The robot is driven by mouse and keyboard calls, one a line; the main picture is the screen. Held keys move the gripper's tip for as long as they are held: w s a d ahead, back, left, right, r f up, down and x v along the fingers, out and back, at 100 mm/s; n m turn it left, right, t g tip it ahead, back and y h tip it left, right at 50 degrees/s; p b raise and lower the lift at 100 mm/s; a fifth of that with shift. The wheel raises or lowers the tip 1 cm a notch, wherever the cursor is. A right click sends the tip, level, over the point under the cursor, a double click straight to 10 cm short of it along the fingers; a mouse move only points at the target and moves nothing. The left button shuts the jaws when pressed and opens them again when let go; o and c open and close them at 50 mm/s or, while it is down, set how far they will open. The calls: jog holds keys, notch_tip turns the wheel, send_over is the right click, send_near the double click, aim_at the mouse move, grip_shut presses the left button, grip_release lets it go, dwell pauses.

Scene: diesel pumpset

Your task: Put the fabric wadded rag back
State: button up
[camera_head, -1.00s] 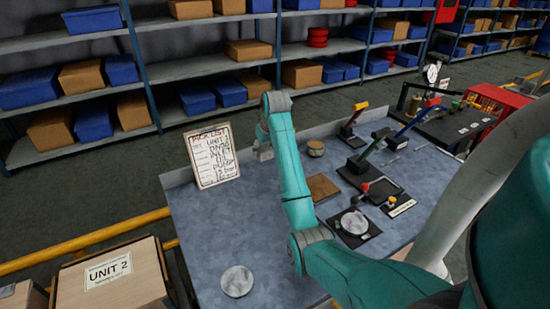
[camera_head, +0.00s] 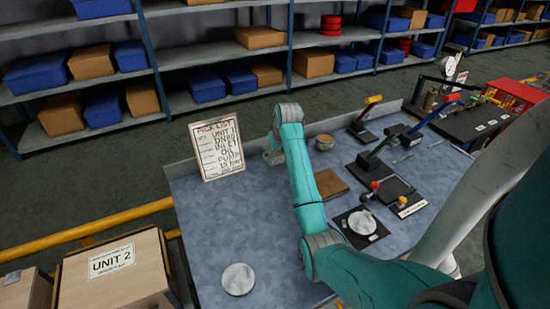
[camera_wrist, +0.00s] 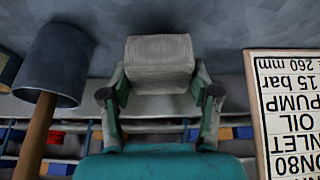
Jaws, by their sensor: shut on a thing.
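My gripper (camera_wrist: 160,95) has its two fingers closed on either side of a pale grey-beige, woven-looking rolled piece, which I take as the fabric wadded rag (camera_wrist: 160,62). In the head view my gripper (camera_head: 273,153) is at the back of the blue-grey bench, right of the pick list board. There my arm largely hides the rag. The bench top (camera_head: 215,225) shows behind the rag in the wrist view; I cannot tell whether they touch.
The pick list board (camera_head: 217,148) stands close by, left of my gripper. A dark-headed tool with a wooden handle (camera_wrist: 55,65) is on the wrist view's other side. A round tin (camera_head: 325,142), brown pad (camera_head: 330,184) and pale disc (camera_head: 238,279) rest on the bench. The front-left bench is mostly clear.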

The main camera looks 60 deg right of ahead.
jog(key=shift+f, duration=0.95)
jog(key=shift+f, duration=0.15)
jog(key=o, duration=1.1)
jog(key=v, duration=1.2)
